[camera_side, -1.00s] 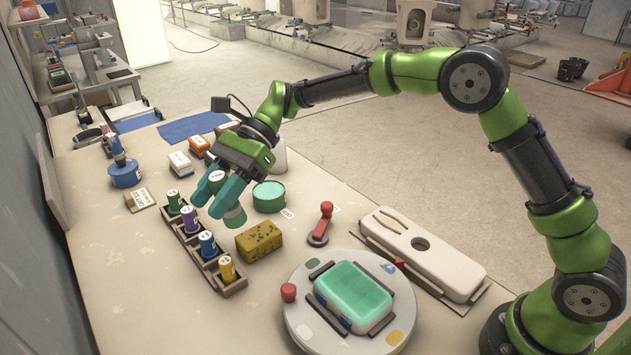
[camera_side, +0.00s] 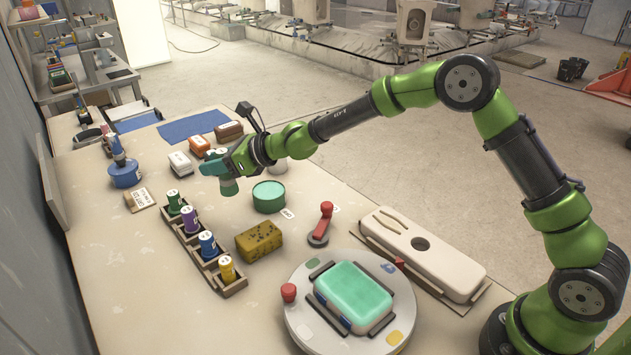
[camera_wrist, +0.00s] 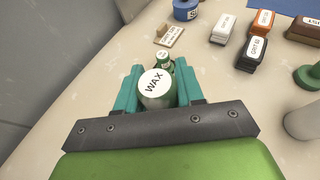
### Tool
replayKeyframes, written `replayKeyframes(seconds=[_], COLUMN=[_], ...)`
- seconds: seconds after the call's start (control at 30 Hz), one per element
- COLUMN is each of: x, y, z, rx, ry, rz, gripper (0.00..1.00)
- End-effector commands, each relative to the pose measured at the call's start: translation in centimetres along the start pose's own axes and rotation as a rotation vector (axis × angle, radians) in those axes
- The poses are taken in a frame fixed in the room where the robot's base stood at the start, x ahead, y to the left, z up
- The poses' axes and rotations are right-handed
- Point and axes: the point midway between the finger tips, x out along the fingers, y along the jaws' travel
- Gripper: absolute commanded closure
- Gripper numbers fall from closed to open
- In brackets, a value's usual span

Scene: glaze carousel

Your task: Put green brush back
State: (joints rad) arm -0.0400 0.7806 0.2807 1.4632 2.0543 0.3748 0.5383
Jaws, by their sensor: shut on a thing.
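My gripper (camera_side: 216,170) is shut on a pale green cylinder (camera_side: 229,187), held upright above the bench behind the rack. In the wrist view the cylinder (camera_wrist: 156,92) has a white round top marked WAX between my teal fingers. No bristles show on it, so I cannot tell whether it is the green brush. A wooden rack (camera_side: 235,289) at the left holds green (camera_side: 174,202), purple (camera_side: 190,220), blue (camera_side: 208,244) and yellow (camera_side: 228,268) containers with white tops. The green one also shows just beyond my fingers in the wrist view (camera_wrist: 163,60).
A teal round pot (camera_side: 269,196) and a speckled yellow sponge (camera_side: 259,242) stand right of the rack. A blue pot (camera_side: 124,174), a small card (camera_side: 139,200) and several grit blocks (camera_side: 180,163) are behind. A turntable (camera_side: 305,331) is in front. A green knobbed piece (camera_wrist: 308,77) lies right.

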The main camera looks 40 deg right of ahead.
Motion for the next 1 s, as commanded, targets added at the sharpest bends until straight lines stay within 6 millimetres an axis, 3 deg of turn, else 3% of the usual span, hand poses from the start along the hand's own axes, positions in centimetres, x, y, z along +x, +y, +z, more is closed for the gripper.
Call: replayKeyframes(seconds=[0.13, 0.4, 0.57, 0.77, 1.0], x=[0.5, 2.2, 2.6, 3.6, 3.8], y=[0.1, 0.0, 0.0, 0.0, 0.0], z=[-1.1, -5.3, -6.3, -8.9, -9.2], rx=[0.001, 0.000, 0.000, 0.001, -0.002], ry=[-0.017, -0.021, -0.023, -0.021, -0.025], rz=[0.000, -0.002, -0.002, -0.001, -0.002], gripper=[1.00, 1.00, 1.00, 1.00, 1.00])
